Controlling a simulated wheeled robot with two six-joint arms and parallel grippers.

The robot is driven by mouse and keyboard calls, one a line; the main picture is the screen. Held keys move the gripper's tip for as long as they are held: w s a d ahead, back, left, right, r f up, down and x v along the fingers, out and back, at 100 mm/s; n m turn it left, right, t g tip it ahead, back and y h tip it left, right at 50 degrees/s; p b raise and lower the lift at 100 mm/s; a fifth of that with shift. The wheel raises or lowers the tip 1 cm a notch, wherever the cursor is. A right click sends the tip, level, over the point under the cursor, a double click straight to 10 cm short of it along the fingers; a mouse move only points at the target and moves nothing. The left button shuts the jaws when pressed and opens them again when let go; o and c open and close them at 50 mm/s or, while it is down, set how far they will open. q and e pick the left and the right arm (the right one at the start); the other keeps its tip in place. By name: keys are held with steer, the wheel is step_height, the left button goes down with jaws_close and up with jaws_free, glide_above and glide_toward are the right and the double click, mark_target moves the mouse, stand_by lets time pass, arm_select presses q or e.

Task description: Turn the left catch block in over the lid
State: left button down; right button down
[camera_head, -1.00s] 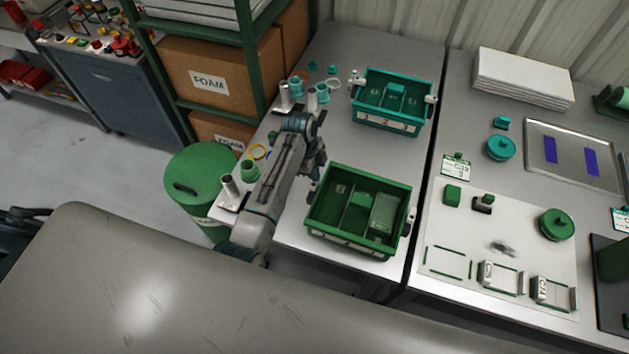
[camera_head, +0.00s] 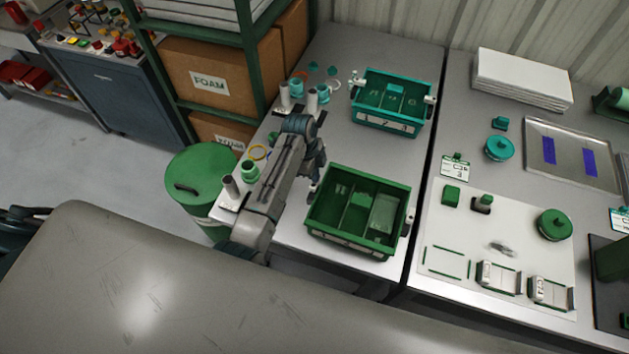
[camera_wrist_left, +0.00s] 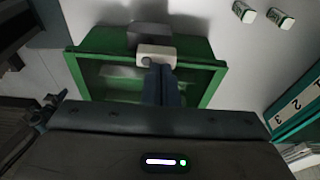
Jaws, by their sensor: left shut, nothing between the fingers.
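The green crate (camera_head: 318,232) stands on the near part of the grey bench, with dividers inside. The left catch block is hard to make out behind my gripper in the head view. In the left wrist view a white catch block (camera_wrist_left: 156,53) sits at the middle of the green crate's rim (camera_wrist_left: 205,61). My left gripper (camera_head: 314,190) is beside the crate's left wall. Its dark fingers (camera_wrist_left: 159,72) are shut and empty, with the tips at or close against the block; contact is unclear. I cannot make out a separate lid. My right gripper is not in view.
A white catch (camera_head: 409,223) is on the crate's right side. A teal crate (camera_head: 387,127) stands behind. Metal posts (camera_head: 230,186) and a green jar (camera_head: 249,172) are left of my arm. The bench between the two crates is clear.

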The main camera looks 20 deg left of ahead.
arm_select(q)
steer(key=shift+a, duration=0.2)
steer(key=shift+w+a, duration=0.2)
steer(key=shift+a, duration=0.4)
steer(key=shift+w+a, duration=0.15)
steer(key=shift+a, duration=0.4)
steer(key=shift+f, duration=0.15)
steer(key=shift+f+b, duration=0.3)
steer(key=shift+f, duration=0.35)
